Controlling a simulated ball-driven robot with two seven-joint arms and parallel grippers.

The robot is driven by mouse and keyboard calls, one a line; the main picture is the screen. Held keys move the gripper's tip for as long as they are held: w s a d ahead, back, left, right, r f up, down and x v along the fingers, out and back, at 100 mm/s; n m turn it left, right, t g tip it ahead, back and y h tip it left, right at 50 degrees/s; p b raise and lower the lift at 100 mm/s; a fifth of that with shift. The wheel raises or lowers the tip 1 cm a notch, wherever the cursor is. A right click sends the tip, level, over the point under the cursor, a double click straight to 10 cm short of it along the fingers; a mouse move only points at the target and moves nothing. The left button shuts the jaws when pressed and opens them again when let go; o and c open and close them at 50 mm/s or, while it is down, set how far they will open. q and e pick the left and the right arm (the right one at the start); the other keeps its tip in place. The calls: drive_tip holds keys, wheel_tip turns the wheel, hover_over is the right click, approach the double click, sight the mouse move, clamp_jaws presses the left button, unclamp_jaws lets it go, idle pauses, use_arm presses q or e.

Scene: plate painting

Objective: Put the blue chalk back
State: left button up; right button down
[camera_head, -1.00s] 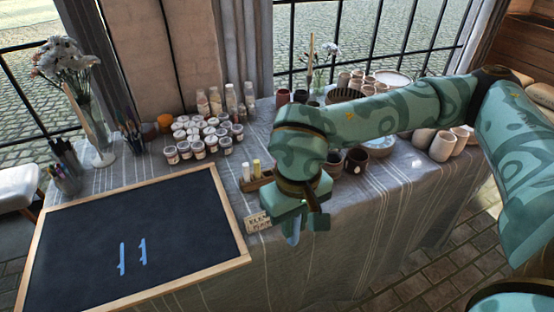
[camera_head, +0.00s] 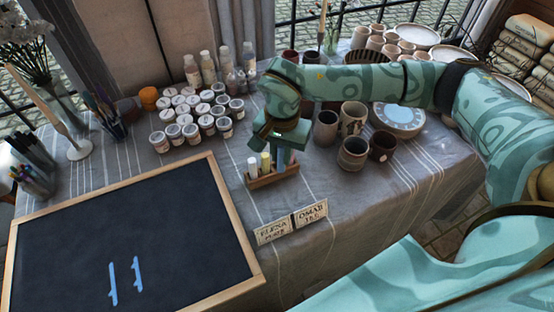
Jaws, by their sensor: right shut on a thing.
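The wooden chalk holder (camera_head: 268,181) stands on the cloth-covered table, right of the blackboard. A white chalk (camera_head: 253,167) and a yellow chalk (camera_head: 265,161) stand upright in it. My right gripper (camera_head: 281,147) is over the holder's right end, just right of the yellow chalk. It is shut on the blue chalk, which is hard to tell from the teal fingers here. The fingers hide the holder's right part, so I cannot tell whether the chalk is inside or above it. My left gripper is not in view.
The framed blackboard (camera_head: 120,232) with two blue strokes lies at the left. Several paint jars (camera_head: 194,117) stand behind the holder. Dark mugs (camera_head: 353,152) stand close to the right of my gripper.

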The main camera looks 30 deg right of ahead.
drive_tip(key=shift+w+d+f+b, duration=0.5)
drive_tip(key=shift+w+f, duration=0.55)
drive_tip(key=shift+f, duration=0.6)
drive_tip(key=shift+w+d+f+b, duration=0.3)
drive_tip(key=shift+w+f+b, duration=0.55)
drive_tip(key=shift+f, duration=0.75)
drive_tip(key=shift+w+d+f+b, duration=0.4)
drive_tip(key=shift+w+f, duration=0.8)
drive_tip(key=shift+f, duration=0.45)
drive_tip(key=shift+f, duration=0.15)
drive_tip(key=c, duration=1.3)
unclamp_jaws()
drive_tip(key=shift+c, duration=0.2)
wheel_tip(320, 180, up, 12)
drive_tip(key=p, duration=0.3)
drive_tip(key=shift+r, duration=0.2)
